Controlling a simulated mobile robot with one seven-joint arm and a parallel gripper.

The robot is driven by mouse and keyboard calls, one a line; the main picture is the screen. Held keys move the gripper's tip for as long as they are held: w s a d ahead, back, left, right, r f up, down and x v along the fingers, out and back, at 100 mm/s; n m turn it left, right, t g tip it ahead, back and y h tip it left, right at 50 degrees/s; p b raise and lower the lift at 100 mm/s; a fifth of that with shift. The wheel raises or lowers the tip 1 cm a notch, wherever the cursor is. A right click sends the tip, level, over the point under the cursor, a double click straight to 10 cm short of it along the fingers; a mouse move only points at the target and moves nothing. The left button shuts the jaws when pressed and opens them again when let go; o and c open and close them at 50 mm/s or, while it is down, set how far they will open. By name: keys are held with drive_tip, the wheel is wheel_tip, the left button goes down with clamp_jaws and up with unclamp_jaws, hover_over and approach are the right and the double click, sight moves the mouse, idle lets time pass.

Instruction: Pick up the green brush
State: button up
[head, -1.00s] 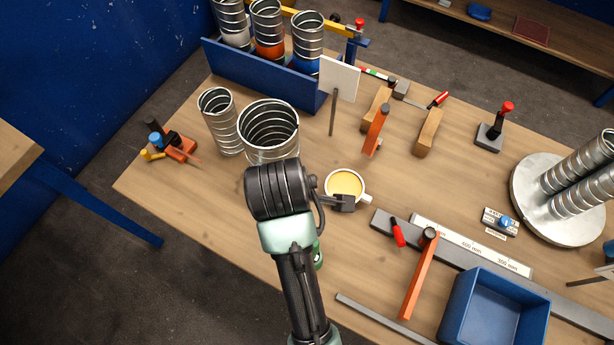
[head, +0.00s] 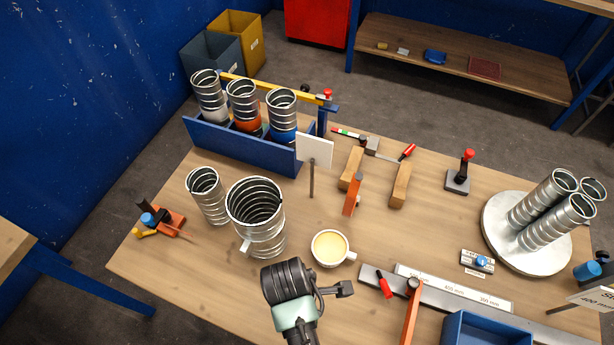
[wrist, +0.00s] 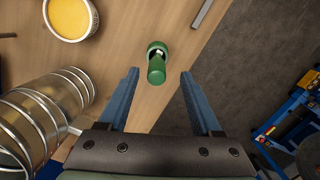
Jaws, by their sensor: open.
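The green brush (wrist: 157,62) shows in the wrist view as a short green, rounded piece on the wooden table near its edge. It lies in line with the gap between my fingers, beyond the fingertips, and I see no contact. My gripper (wrist: 160,74) is open and empty, with one blue-grey finger on each side of the brush in the picture. In the head view my arm covers the gripper's fingers, and the brush is not visible there.
A cup with yellow contents (head: 330,248) stands near my wrist; it also shows in the wrist view (wrist: 70,16). A large spiral duct (head: 257,215) stands left of it. An orange-handled tool (head: 411,315) and blue bin (head: 485,330) lie to the right. Table edge is close.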

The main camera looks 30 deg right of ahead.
drive_tip(key=shift+d+f, duration=0.2)
drive_tip(key=shift+f, duration=1.05)
drive_tip(key=shift+d+f, duration=0.2)
drive_tip(key=shift+f, duration=1.05)
clamp_jaws()
